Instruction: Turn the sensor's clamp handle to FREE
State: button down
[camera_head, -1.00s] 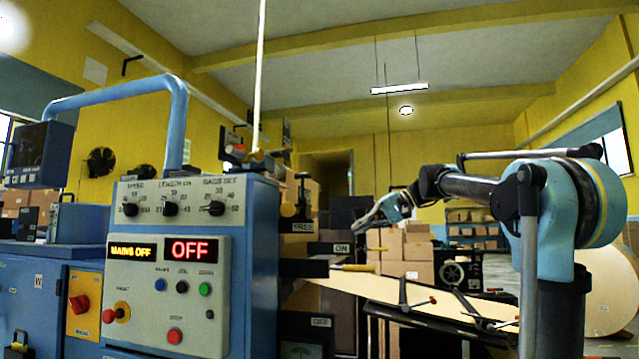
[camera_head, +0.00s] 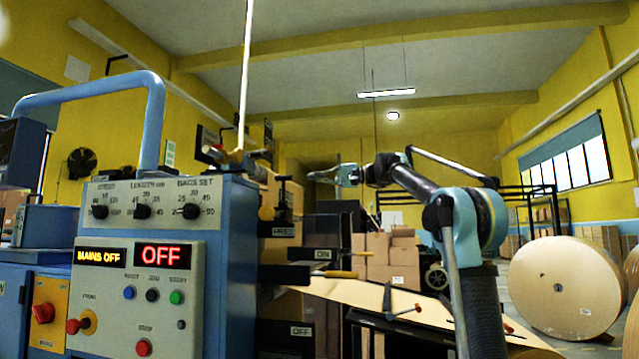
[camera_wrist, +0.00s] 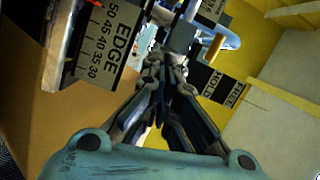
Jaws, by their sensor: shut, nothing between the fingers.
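My gripper (camera_head: 325,177) is shut and empty, stretched out to the left in the head view, near the machine's far side. Its closed fingers also show in the wrist view (camera_wrist: 166,75). Beyond them in the wrist view is a short tan handle (camera_wrist: 215,47), probably the clamp handle, apart from the fingers. Beside it is a black plate reading HOLD and FREE (camera_wrist: 220,85). I cannot tell exactly which word the handle points to. A scale plate marked EDGE (camera_wrist: 108,45) is at the upper left. In the head view a FREE label (camera_head: 284,230) sits below an orange knob (camera_head: 266,212).
A blue control cabinet (camera_head: 229,270) with lit MAINS OFF and OFF displays stands at the left. A tan web (camera_head: 370,296) slopes beneath my arm. A big kraft roll (camera_head: 565,288) is at the right, cartons (camera_head: 392,250) behind. Open air surrounds my gripper above the web.

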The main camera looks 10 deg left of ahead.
aim_at(284, 190)
jog(key=s+a+f, duration=0.1)
jog(key=s+a, duration=0.4)
jog(key=a, duration=0.1)
dwell(0.3)
